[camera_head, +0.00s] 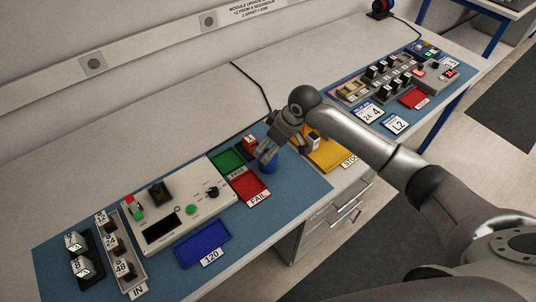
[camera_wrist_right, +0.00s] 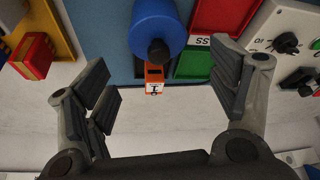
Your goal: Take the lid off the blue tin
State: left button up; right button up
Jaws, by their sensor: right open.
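The blue tin (camera_head: 269,166) stands on the blue mat beside the red FAIL tray, partly hidden by my right gripper (camera_head: 268,150) above it. In the right wrist view the blue tin (camera_wrist_right: 158,22) is at the top centre, with a black knob (camera_wrist_right: 158,51) on its near end. The seam between lid and tin cannot be made out. In that view my right gripper (camera_wrist_right: 165,88) is open and empty, with its fingers spread to either side and the tin beyond them. My left gripper does not show.
An orange module (camera_wrist_right: 154,73) stands close to the tin. The green tray (camera_head: 228,160), red FAIL tray (camera_head: 250,188) and yellow tray (camera_head: 327,156) lie around it. A test panel (camera_head: 165,215) is to the left.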

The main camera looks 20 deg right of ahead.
aim_at(267, 150)
jog(key=shift+p+x, duration=0.4)
jog(key=shift+x, duration=1.7)
jog(key=shift+c, duration=0.4)
jog(key=c, duration=0.8)
